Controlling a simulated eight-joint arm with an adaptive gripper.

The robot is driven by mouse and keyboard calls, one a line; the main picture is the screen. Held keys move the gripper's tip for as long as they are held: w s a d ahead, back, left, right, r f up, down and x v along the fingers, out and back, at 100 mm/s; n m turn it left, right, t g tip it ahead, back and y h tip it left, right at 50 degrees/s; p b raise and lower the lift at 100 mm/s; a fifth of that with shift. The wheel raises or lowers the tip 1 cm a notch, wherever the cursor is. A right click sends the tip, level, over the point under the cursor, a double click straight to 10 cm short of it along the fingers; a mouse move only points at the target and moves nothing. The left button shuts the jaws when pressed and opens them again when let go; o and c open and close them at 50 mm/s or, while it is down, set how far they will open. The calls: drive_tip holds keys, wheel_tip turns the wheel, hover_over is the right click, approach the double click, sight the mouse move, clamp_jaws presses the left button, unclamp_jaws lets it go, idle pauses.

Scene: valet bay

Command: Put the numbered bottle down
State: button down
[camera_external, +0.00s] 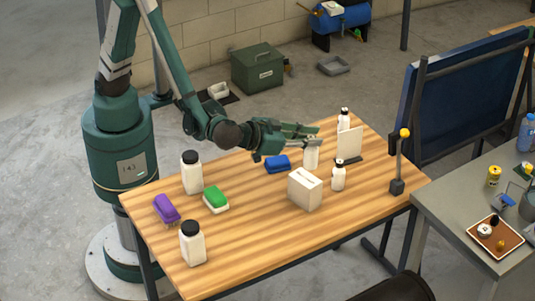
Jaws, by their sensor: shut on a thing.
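My gripper (314,138) reaches in from the left over the far part of the wooden table (250,240). It is shut on a white bottle (311,156), which is upright between the fingers. The fingers hide its top. Its base is at or just above the table top; I cannot tell if it touches. No number is legible on any bottle. Other white bottles stand on the table: two larger dark-capped ones at left (192,174) and front (192,244), a small one (338,176) right of the held bottle, and one (343,121) at the back.
A pale box (305,189) stands just in front of the held bottle. A blue brush or sponge (277,164) lies to its left, with green (215,198) and purple (166,208) ones farther left. A white upright panel (349,144) and a yellow-topped post (399,163) stand right. The table's front middle is clear.

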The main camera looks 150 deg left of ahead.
drive_tip(key=s+a+r+n+g, duration=0.1)
drive_tip(key=s+a+n+g, duration=0.25)
drive_tip(key=s+a, duration=0.3)
wheel_tip(320, 180, down, 6)
drive_tip(key=shift+d+m, duration=0.3)
drive_tip(key=shift+m, duration=0.15)
drive_tip(key=shift+f, duration=0.2)
wheel_tip(320, 180, down, 6)
drive_tip(key=b, duration=0.1)
drive_tip(key=shift+f, duration=0.1)
idle(0.4)
drive_tip(key=shift+f+b, duration=0.75)
drive_tip(key=shift+f, duration=1.05)
drive_tip(key=shift+f, duration=0.2)
drive_tip(key=c, duration=2.3)
unclamp_jaws()
